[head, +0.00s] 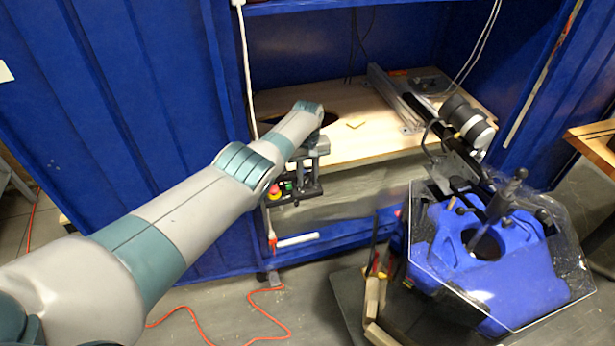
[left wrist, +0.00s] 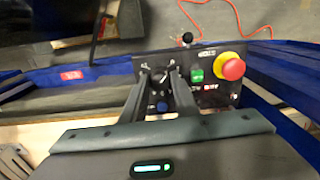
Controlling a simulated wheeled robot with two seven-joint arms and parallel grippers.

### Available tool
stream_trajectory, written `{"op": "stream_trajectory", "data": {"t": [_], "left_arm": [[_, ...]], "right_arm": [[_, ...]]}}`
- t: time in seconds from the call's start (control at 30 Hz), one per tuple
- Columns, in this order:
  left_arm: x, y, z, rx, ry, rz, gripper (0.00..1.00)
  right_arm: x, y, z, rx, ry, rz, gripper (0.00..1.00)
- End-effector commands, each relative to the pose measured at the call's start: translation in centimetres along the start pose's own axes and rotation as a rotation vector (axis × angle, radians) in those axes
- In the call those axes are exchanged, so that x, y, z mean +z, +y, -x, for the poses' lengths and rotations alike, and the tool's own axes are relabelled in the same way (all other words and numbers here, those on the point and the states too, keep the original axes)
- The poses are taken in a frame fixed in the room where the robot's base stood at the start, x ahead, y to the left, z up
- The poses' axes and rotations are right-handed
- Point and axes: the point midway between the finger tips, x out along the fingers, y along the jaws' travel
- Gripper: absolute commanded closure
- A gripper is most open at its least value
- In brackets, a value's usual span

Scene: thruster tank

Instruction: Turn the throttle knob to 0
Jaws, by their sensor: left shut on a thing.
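A black control panel (head: 296,192) is fixed at the front edge of the wooden bench. It also shows in the left wrist view (left wrist: 215,97). It carries a red emergency stop on a yellow base (left wrist: 231,69) and a green button (left wrist: 197,75). My left gripper (head: 309,186) reaches down to the panel, left of these buttons in the left wrist view (left wrist: 160,76). Its fingers are closed in on something small at the panel, which I take to be the throttle knob. The fingers hide the knob and its scale, so its setting is not readable. My right gripper is not in view.
A black ball-topped lever (left wrist: 187,38) stands at the panel's edge. Blue walls (head: 130,90) flank the bench opening. A blue thruster unit with a clear hexagonal plate (head: 490,260) stands at the right. An orange cable (head: 270,315) lies on the floor.

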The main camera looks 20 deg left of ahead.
Motion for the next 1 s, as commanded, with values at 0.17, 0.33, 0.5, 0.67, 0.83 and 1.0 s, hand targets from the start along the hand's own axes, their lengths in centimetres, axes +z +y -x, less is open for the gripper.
{"op": "stream_trajectory", "data": {"t": [0.17,0.33,0.5,0.67,0.83,1.0], "left_arm": [[-0.1,0.1,0.1,0.001,0.002,0.000,0.55],[-0.1,0.0,0.1,0.001,0.001,0.000,0.55],[0.0,0.0,0.2,0.001,0.001,-0.001,0.55],[0.0,0.0,0.9,0.001,0.001,-0.001,0.55],[-0.1,0.1,2.6,0.003,0.002,-0.002,0.55],[-0.1,0.0,5.0,0.003,0.004,-0.001,0.55]], "right_arm": [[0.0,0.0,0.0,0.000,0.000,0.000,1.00],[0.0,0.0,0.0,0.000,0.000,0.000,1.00],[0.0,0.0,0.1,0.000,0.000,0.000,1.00],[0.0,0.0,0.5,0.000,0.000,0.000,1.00],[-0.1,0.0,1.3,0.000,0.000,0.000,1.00],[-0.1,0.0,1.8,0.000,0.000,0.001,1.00]]}}
